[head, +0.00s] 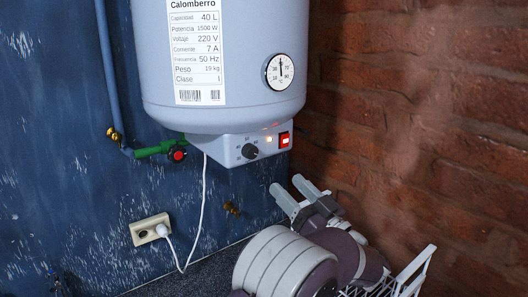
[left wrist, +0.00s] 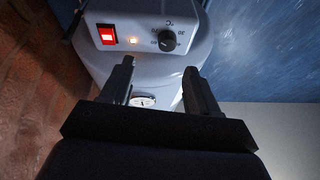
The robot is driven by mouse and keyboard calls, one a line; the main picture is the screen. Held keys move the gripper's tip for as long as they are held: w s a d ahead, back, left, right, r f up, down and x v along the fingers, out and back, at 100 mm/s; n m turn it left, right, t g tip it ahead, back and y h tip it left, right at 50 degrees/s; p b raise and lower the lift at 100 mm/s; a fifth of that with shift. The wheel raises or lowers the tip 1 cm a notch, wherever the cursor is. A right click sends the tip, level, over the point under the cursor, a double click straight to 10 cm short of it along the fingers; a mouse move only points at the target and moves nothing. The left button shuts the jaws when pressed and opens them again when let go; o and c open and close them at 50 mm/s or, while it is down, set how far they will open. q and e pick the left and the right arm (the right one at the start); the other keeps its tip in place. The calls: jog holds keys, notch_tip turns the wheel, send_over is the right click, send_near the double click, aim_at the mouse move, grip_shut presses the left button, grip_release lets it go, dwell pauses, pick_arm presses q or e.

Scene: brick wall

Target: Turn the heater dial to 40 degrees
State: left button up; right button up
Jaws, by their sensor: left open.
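The heater dial (head: 250,151) is a small black knob on the grey control panel under the white water heater (head: 225,60). Small numbers ring it; I cannot read its setting surely. It also shows in the left wrist view (left wrist: 167,41), where the panel appears upside down. My left gripper (head: 289,187) is open and empty, below and right of the dial in the head view. In the left wrist view its fingers (left wrist: 158,65) are spread, with the dial beyond the tips near the right finger. The gripper appears apart from the dial. My right gripper is not in view.
A lit red switch (head: 285,140) and a small orange lamp (head: 269,139) sit beside the dial. A round temperature gauge (head: 279,72) is above. A green pipe valve (head: 177,154) is left of the panel, a brick wall (head: 420,110) right. A white cord (head: 202,210) hangs to an outlet (head: 150,229).

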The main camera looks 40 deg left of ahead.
aim_at(253, 155)
pick_arm(q)
jog(key=a+r+p, duration=0.1)
jog(key=a, duration=0.1)
jog(key=a+r+p, duration=0.1)
jog(key=a, duration=0.1)
jog(key=s+a+r+p, duration=0.1)
jog(key=a+r, duration=0.1)
jog(key=shift+a, duration=0.2)
jog(key=w+a+p, duration=0.1)
jog(key=w+a, duration=0.1)
jog(key=a, duration=0.1)
jog(key=shift+w+r+p, duration=0.1)
jog(key=shift+p, duration=0.25)
jog(key=shift+s+r, duration=0.1)
jog(key=shift+s, duration=0.35)
jog(key=c, duration=0.3)
jog(key=shift+w+d, duration=0.1)
jog(key=shift+w, duration=0.15)
jog(key=c, duration=0.7)
jog(key=shift+s, duration=0.1)
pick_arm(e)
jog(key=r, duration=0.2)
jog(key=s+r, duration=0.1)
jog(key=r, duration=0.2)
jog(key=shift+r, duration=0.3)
